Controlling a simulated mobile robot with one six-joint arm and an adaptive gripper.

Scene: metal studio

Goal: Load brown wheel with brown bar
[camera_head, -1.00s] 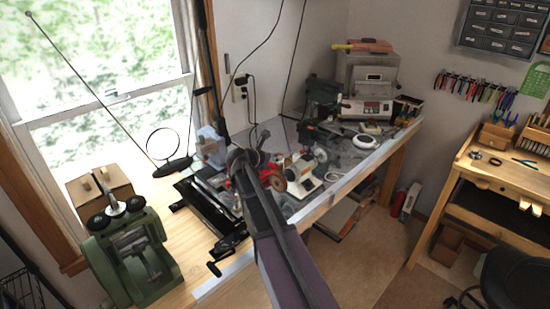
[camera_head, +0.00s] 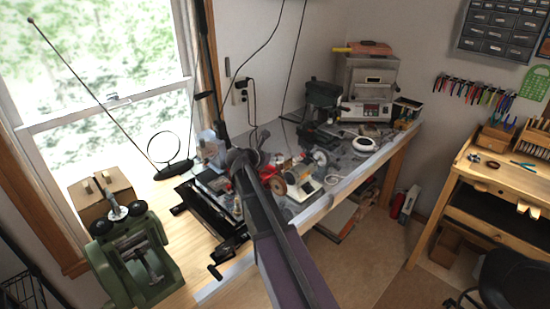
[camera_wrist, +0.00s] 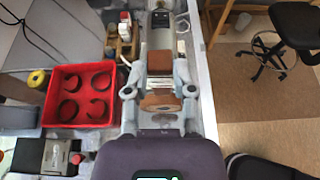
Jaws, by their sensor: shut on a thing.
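In the wrist view my gripper (camera_wrist: 156,68) is shut on the brown bar (camera_wrist: 160,62), a short block between its two grey fingers. The brown wheel (camera_wrist: 160,103) shows edge-on just below the bar in the picture, also between the fingers. I cannot tell whether bar and wheel touch. In the head view the brown wheel (camera_head: 279,185) is at the left side of a white polishing machine (camera_head: 306,187) on the bench. My arm hides part of that area, and the bar cannot be made out clearly there.
A red tray (camera_wrist: 78,97) with several dark rings lies left of my gripper in the wrist view. A white wheel (camera_head: 320,158) is behind the polisher. The bench's front edge (camera_head: 330,201) is close by.

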